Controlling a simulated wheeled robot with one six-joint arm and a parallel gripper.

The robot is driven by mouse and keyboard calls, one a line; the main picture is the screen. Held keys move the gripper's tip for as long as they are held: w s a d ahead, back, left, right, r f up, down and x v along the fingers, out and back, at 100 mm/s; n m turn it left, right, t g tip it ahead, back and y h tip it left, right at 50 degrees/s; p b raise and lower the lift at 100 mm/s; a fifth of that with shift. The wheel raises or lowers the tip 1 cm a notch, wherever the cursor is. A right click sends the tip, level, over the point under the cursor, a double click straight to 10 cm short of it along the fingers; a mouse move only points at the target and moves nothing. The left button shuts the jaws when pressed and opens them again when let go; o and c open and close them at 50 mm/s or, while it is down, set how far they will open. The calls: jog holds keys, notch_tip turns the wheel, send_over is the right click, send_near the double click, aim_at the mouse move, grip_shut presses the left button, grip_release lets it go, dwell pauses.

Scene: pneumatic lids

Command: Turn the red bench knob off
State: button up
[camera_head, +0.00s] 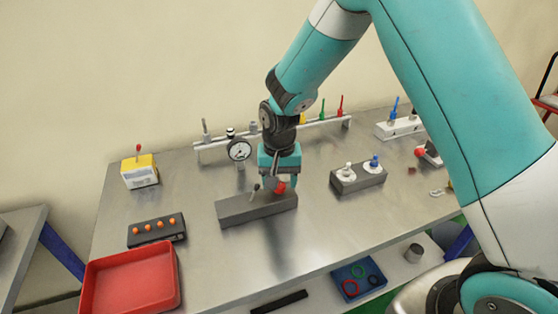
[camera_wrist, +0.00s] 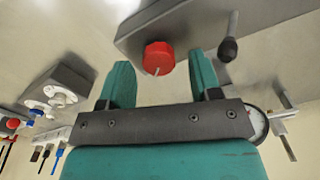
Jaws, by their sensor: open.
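The red bench knob (camera_head: 281,188) sits on the right end of a dark grey block (camera_head: 245,211). My gripper (camera_head: 284,180) is directly above it and partly covers it. In the wrist view the red knob (camera_wrist: 158,55) appears between the two teal fingertips of my gripper (camera_wrist: 160,70), with a gap on each side. The jaws are open and hold nothing. A pale mark shows on the knob's edge, on the side towards my palm. The same grey block (camera_wrist: 190,20) also carries a black-tipped lever (camera_wrist: 229,47) beside the knob.
A gauge (camera_head: 239,150) and a rail with coloured levers stand behind. A grey block with white and blue knobs (camera_head: 358,178) is to the right. A yellow box (camera_head: 139,171), orange-button panel (camera_head: 156,231) and red tray (camera_head: 130,281) are left.

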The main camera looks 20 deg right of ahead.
aim_at(280, 184)
notch_tip(280, 184, up, 17)
jog(key=b, duration=0.2)
jog(key=shift+s, duration=0.1)
dwell(0.4)
